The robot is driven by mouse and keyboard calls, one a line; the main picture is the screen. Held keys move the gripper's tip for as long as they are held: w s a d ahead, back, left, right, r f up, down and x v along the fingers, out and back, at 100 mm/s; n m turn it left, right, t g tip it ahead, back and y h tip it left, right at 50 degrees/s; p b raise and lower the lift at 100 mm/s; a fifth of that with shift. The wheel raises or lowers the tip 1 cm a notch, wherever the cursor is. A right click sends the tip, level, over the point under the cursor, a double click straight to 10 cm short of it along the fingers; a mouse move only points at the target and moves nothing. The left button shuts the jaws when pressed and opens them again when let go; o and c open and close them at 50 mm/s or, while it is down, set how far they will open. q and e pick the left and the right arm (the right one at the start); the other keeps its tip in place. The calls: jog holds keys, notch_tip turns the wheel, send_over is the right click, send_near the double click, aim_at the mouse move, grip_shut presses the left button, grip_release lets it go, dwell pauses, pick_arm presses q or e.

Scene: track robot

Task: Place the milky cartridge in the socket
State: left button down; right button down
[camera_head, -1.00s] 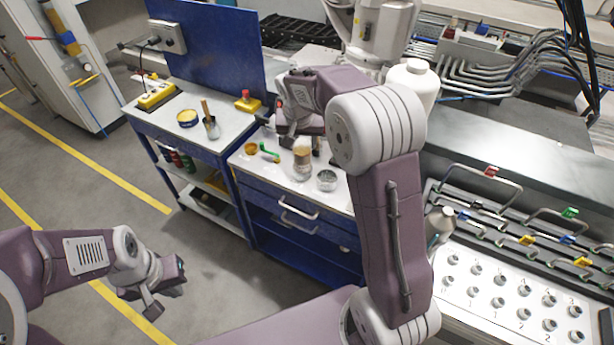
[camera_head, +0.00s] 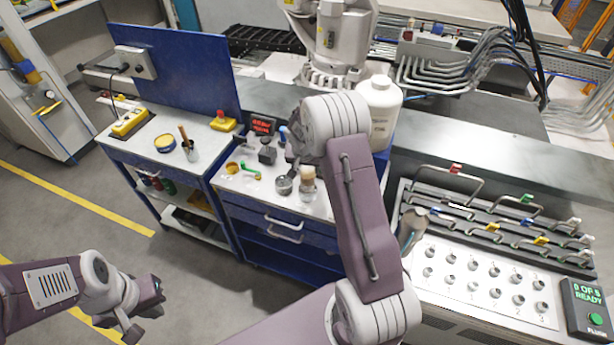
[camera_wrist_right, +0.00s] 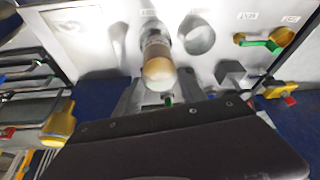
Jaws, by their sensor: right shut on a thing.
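The milky cartridge (camera_head: 308,177), a pale cloudy cylinder with a tan end, is over the white top of the middle cart in the head view. In the right wrist view the cartridge (camera_wrist_right: 158,58) extends from between my fingers. My right gripper (camera_wrist_right: 160,98) is shut on it; in the head view the arm partly hides the gripper. A white panel (camera_head: 505,318) with several round numbered sockets (camera_head: 474,286) lies at the right, apart from the cartridge. My left gripper (camera_head: 142,315) is low at the left, away from everything; its fingertip gap is unclear.
A grey cup (camera_head: 282,186), a green-handled scoop (camera_head: 250,171) and a dark block (camera_head: 267,156) stand near the cartridge. A big white bottle (camera_head: 380,110) stands behind my right arm. A metal cylinder (camera_head: 412,226) stands left of the panel. Several bar handles line the panel's back.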

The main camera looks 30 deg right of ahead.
aim_at(307, 174)
notch_tip(307, 174, down, 3)
jog(key=shift+s+f, duration=0.15)
jog(key=shift+f, duration=0.15)
jog(key=shift+f+b, duration=0.3)
jog(key=shift+b, duration=0.15)
jog(key=c, duration=0.7)
grip_release()
jog(key=shift+r, duration=0.1)
